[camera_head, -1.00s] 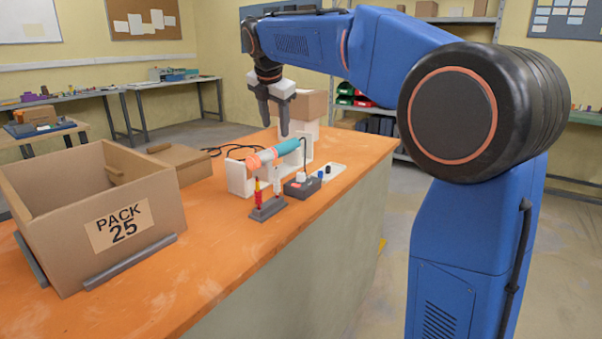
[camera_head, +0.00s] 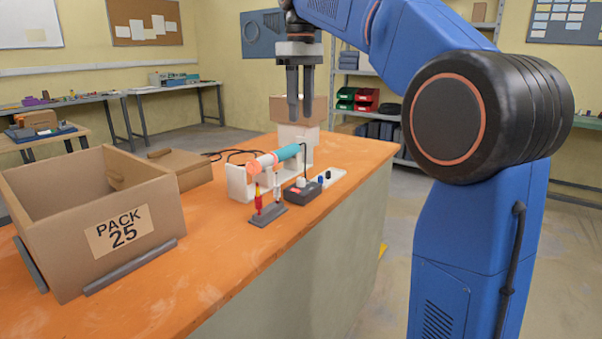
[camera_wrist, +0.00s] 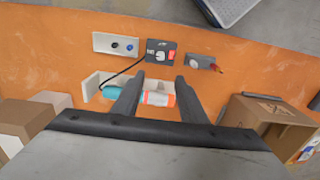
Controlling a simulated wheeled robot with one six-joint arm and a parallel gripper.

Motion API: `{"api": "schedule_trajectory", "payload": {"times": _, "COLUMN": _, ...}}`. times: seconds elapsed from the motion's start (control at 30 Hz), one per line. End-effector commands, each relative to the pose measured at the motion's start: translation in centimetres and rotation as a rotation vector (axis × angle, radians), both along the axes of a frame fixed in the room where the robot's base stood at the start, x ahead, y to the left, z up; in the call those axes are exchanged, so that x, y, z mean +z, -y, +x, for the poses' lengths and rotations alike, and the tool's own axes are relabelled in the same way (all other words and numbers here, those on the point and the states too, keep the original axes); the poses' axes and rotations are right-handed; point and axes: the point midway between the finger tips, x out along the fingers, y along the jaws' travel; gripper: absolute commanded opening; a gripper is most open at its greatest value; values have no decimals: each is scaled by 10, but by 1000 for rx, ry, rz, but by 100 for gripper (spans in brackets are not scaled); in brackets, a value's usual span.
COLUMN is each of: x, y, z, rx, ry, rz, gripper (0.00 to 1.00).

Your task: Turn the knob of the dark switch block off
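The dark switch block (camera_head: 302,192) sits on the orange bench, with a pale knob on its top and a cable rising from it. In the wrist view the dark switch block (camera_wrist: 160,52) lies beyond my fingertips, showing its white knob (camera_wrist: 160,54) and a small red patch. My gripper (camera_head: 299,118) points down in the air above the bench, behind and above the block. In the wrist view my gripper (camera_wrist: 157,82) has its two fingers apart with nothing held between them. The knob's exact angle is too small to tell.
A white stand (camera_head: 238,184) holds a teal and orange tool (camera_head: 272,158) beside the block. A white plate with knobs (camera_wrist: 116,45) and a grey holder with screwdrivers (camera_head: 268,215) flank the block. A cardboard box marked PACK 25 (camera_head: 150,205) stands at left.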

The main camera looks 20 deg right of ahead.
Motion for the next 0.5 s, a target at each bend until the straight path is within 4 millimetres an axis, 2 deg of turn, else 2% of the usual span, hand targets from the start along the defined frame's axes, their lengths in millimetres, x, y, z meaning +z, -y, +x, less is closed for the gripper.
{"api": "schedule_trajectory", "payload": {"times": 0.17, "x": -10, "y": 0, "z": -1, "rx": -14, "ry": -5, "rz": 2, "gripper": 39}}
{"api": "schedule_trajectory", "payload": {"times": 0.5, "x": -67, "y": 0, "z": -2, "rx": -11, "ry": -6, "rz": 2, "gripper": 39}}
